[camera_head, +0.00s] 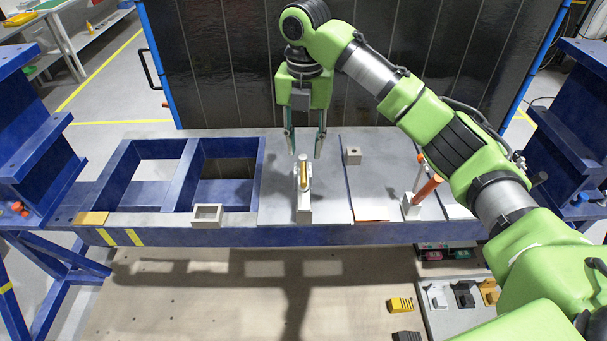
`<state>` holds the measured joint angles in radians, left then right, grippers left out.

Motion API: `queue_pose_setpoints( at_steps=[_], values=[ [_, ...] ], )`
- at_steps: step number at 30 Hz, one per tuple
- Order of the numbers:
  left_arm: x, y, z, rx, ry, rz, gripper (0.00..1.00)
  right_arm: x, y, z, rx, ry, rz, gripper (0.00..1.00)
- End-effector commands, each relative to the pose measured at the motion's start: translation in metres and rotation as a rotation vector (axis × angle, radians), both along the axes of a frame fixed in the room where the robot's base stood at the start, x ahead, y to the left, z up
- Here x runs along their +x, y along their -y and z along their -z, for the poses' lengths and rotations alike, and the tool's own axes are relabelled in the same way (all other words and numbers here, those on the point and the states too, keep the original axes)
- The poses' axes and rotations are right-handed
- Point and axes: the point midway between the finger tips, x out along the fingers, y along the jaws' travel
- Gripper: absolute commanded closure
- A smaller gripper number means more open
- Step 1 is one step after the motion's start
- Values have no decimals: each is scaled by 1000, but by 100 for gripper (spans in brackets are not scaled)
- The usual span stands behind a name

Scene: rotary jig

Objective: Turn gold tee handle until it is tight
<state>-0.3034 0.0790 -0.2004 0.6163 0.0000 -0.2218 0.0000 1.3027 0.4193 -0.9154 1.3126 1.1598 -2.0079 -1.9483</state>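The gold tee handle (303,174) stands on a grey block-like jig (304,209) at the middle of the blue-framed bench. It looks like a narrow gold piece, seen nearly end-on or upright; its exact angle is hard to tell. My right gripper (305,151) hangs pointing down from the green arm, just above and behind the handle in the picture. Its two fingers are apart, with nothing seen between them. Whether the fingertips reach the handle's height cannot be told. My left gripper is not in view.
An orange-handled upright tool (427,189) stands to the right on the bench. A small grey block (353,155) sits behind. A grey open box (207,215) is at the front left, beside open frame bays. A tray (463,318) of small parts lies lower right.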

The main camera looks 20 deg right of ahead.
Motion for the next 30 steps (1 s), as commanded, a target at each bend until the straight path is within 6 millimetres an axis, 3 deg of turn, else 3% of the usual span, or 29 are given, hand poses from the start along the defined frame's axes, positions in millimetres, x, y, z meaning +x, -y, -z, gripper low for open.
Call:
queue_pose_setpoints(
  at_steps=[3, 5, 8, 12, 15, 28, 30],
  values=[
    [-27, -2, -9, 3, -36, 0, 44, -1, 0, 27, 0, -7, 0, 69],
    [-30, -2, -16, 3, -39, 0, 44, -1, 1, 39, -1, -6, 2, 69],
    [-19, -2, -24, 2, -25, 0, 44, -1, 1, 59, -2, -5, 3, 69],
    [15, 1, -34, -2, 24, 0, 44, 0, 1, 84, -1, -4, 2, 69],
    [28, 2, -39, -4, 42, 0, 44, 1, 0, 96, 0, -2, 2, 69],
    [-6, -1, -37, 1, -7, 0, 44, 1, 0, 108, 0, 1, 1, 69],
    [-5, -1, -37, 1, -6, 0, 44, 1, 0, 108, 0, 1, 1, 85]
  ],
)
